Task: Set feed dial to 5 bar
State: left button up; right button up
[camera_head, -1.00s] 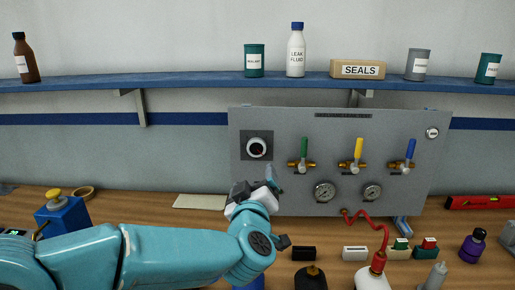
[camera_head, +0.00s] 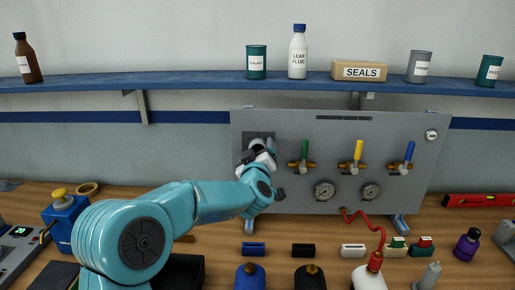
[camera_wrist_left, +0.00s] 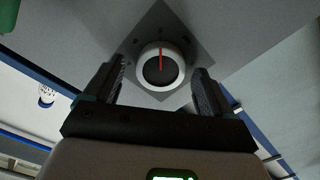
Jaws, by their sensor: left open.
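The feed dial (camera_wrist_left: 160,67) is a round white-rimmed knob with a dark face and a red pointer line, on a dark square plate (camera_wrist_left: 185,25) on the grey panel. In the left wrist view the red line points to the top of the picture. My left gripper (camera_wrist_left: 159,82) is open, with one dark finger on each side of the dial and a gap on both sides. In the head view my left gripper (camera_head: 260,150) is in front of the plate (camera_head: 250,138) and hides most of the dial. The scale marks are too small to read. My right gripper is not in view.
The grey panel (camera_head: 380,130) also carries green (camera_head: 304,148), yellow (camera_head: 358,150) and blue (camera_head: 409,150) valve handles and two gauges (camera_head: 324,190) (camera_head: 371,191). A red hose (camera_head: 372,224) runs down to a bottle (camera_head: 372,275). Several bottles and small blocks stand on the bench below.

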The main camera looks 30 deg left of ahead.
pick_arm(q)
jog(key=shift+a, duration=0.2)
jog(key=shift+w, duration=0.1)
jog(key=shift+d, duration=0.1)
jog(key=shift+c, duration=0.6)
jog(key=shift+w, duration=0.1)
jog(key=c, duration=0.9)
jog(key=shift+f+n+b, duration=0.1)
jog(key=shift+n+b, duration=0.4)
jog(key=shift+b, duration=0.25)
jog(key=shift+c, duration=0.2)
jog(key=n+b, duration=0.3)
jog(key=shift+f, duration=0.1)
jog(key=shift+n+b, duration=1.9)
jog(key=shift+n, duration=0.5)
